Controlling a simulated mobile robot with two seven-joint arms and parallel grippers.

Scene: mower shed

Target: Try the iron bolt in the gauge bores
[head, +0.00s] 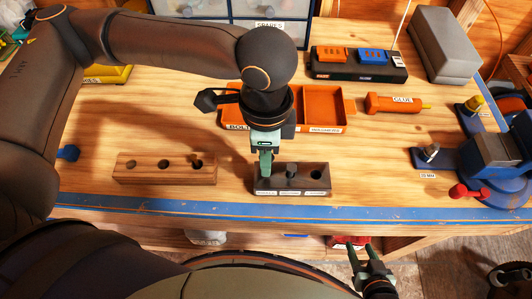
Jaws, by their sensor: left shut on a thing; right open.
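The dark gauge block (318,187) sits near the bench's front edge, with small white labels on its front. Its right bore (316,174) is open and empty. A dark upright piece (291,170) stands at its middle; I cannot tell what it is. My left gripper (266,173) points down at the block's left end, over where a left bore would be. It is shut on what I take to be the iron bolt, which the fingers hide; I cannot tell how deep it sits. My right gripper (361,254) is open and empty, in front of the bench.
A wooden block (150,177) with bores lies to the left, a dark piece at its right bore. A blue vise (490,160) stands right.

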